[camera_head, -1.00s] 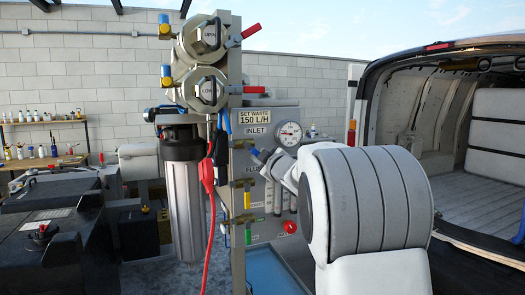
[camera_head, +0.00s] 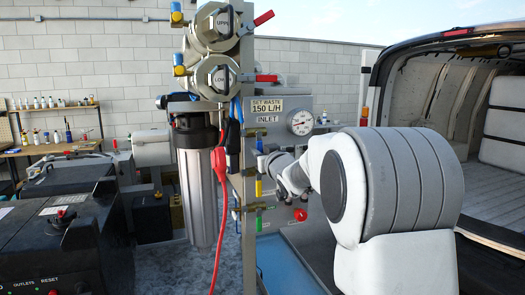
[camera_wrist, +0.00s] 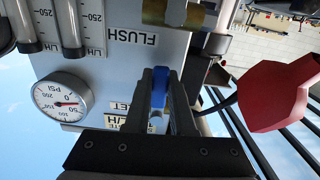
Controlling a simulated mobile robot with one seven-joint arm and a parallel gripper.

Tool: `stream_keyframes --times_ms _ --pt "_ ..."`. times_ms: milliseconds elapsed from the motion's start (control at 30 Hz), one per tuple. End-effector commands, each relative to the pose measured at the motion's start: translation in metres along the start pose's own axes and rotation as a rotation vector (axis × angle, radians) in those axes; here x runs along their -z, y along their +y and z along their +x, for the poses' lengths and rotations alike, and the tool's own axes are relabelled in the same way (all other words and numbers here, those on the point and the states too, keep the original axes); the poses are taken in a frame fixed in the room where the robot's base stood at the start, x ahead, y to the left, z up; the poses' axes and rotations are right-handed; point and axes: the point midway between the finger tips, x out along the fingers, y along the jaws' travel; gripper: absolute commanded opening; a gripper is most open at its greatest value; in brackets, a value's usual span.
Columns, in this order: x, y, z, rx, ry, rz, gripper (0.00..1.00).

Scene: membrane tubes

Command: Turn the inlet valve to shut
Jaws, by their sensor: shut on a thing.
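The inlet valve's blue handle (camera_wrist: 157,92) is between the two dark fingers of my gripper (camera_wrist: 160,100) in the wrist view, and the fingers are shut on it. A small part of the blue handle (camera_head: 259,146) also shows below the INLET label (camera_head: 267,132) in the head view. There my gripper and forearm reach in from the right and hide most of the valve. The exact angle of the handle to its pipe cannot be told.
A pressure gauge (camera_head: 300,122) sits right of the label. Yellow (camera_head: 258,187) and green (camera_head: 258,222) valve handles are below. A red knob (camera_head: 300,214) is below my wrist.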

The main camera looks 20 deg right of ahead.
Motion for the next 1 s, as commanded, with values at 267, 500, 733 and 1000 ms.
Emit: stream_keyframes --times_ms 267,500,733,1000 --pt "0.0001 -0.0031 -0.0001 0.0 0.0 0.064 0.0" --pt "0.0001 -0.0037 0.0 0.0 0.0 0.072 0.0" --pt "0.0001 -0.0039 0.0 0.001 0.0 0.072 0.29" --pt "0.0001 -0.0037 0.0 0.0 0.0 0.07 0.53"
